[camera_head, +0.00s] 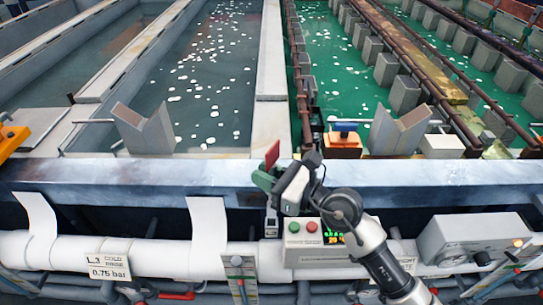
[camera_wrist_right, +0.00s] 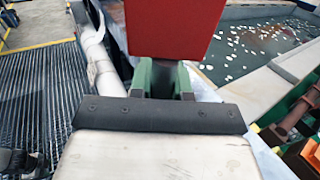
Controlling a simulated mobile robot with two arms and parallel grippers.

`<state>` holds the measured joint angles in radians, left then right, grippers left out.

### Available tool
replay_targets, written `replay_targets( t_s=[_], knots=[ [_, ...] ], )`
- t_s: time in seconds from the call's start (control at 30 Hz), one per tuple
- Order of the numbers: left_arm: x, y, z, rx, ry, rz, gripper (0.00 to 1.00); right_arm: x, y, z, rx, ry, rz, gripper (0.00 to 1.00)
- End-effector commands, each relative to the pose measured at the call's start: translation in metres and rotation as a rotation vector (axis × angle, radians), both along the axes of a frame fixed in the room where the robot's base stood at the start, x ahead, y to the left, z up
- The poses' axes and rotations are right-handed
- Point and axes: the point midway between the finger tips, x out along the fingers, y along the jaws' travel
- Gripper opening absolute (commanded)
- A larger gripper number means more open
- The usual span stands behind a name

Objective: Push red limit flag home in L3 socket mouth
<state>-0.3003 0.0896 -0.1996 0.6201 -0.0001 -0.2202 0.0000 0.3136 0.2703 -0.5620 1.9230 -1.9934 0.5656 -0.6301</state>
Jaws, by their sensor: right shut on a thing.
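My right gripper (camera_head: 265,178) is over the grey front rail, between the left rinse tank and the green bath. It is shut on the red limit flag (camera_head: 272,154), which stands up from its green fingers. In the right wrist view the red flag (camera_wrist_right: 170,25) fills the top middle, above the green fingertips (camera_wrist_right: 165,80). The flag's lower end is hidden by the gripper. I cannot make out the L3 socket mouth in either view. My left gripper is not in view.
The grey front rail (camera_head: 120,178) runs across the picture. V-shaped saddles (camera_head: 145,128) (camera_head: 398,130) stand behind it. A control box (camera_head: 318,242) with green and red buttons is below the rail. An orange block with a blue top (camera_head: 343,140) sits behind it.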

Motion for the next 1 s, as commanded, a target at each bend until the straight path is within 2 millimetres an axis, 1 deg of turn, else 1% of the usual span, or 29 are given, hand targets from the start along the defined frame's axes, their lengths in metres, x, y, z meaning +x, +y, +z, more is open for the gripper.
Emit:
replay_targets(
  t_s=[0.17,0.43,0.6,0.8,1.0],
  knots=[
    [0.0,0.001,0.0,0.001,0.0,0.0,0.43,-0.004,0.001,-0.001,0.0,-0.001,-0.002,0.0],
    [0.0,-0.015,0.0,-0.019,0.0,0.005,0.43,-0.004,0.001,-0.001,0.0,-0.001,-0.002,0.0],
    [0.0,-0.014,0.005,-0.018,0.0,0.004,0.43,-0.004,0.0,0.001,0.0,-0.001,-0.003,0.0],
    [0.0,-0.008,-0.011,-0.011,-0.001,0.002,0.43,-0.004,0.0,-0.017,0.0,0.0,-0.003,0.0],
    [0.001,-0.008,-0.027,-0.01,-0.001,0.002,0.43,-0.004,0.0,-0.037,-0.001,0.0,-0.003,0.0]
  ],
)
